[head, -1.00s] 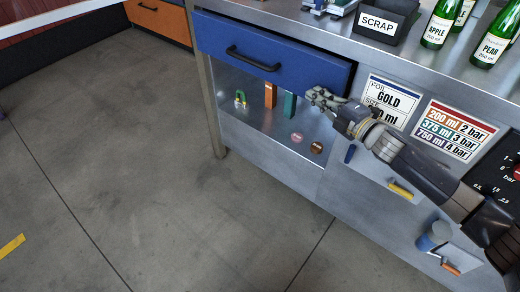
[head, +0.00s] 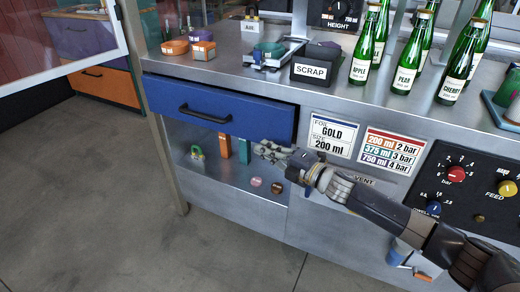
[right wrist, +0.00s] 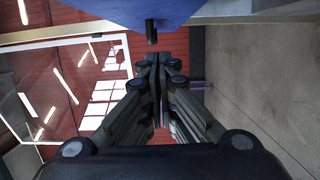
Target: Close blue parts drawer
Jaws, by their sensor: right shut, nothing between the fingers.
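The blue parts drawer (head: 222,108) is under the left part of the metal counter, with a black bar handle (head: 205,114) on its front. Its front stands out from the cabinet, with a dark gap along the top. My right gripper (head: 260,149) is shut and empty, just below the drawer's lower right edge in the picture. In the right wrist view, its closed fingers (right wrist: 154,62) point toward the blue drawer (right wrist: 200,8) and the dark handle end (right wrist: 152,32); I see no clear contact. My left gripper is out of view.
A shelf below the drawer holds an orange block (head: 225,147), a teal block (head: 243,151) and small round pieces. On the counter stand a scrap bin (head: 316,65) and several green bottles (head: 408,68). Open floor (head: 95,170) lies to the left.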

